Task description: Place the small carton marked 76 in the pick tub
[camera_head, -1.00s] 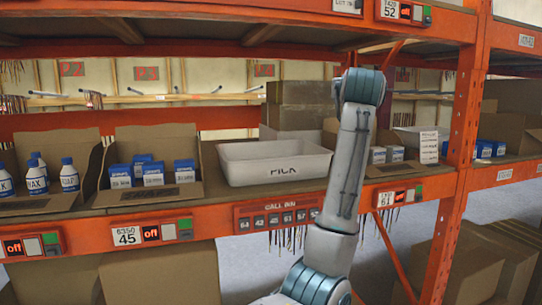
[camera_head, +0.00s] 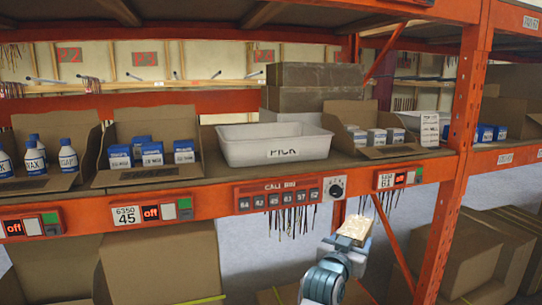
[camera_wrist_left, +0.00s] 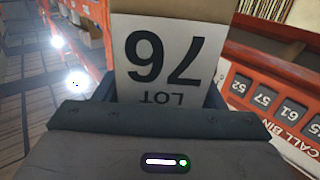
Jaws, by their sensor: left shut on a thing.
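The small carton marked 76 (camera_head: 357,226) is held by my left gripper (camera_head: 350,241), low in front of the shelf edge and below the shelf's deck. In the left wrist view the carton (camera_wrist_left: 168,60) shows its white label, LOT 76, upside down between the dark jaws (camera_wrist_left: 160,102). The jaws are shut on it. The white pick tub (camera_head: 240,153) stands on the shelf, up and to the left of the gripper, apart from the carton. Its inside looks empty, though its floor is partly hidden by the front wall. My right gripper is not in view.
The orange shelf beam carries a call bin panel (camera_head: 290,193) with a knob, between carton and tub. Open boxes of blue cartons (camera_head: 152,153) and bottles (camera_head: 67,156) stand left of the tub. Another open box (camera_head: 378,152) stands right. Stacked brown boxes (camera_head: 315,90) stand behind.

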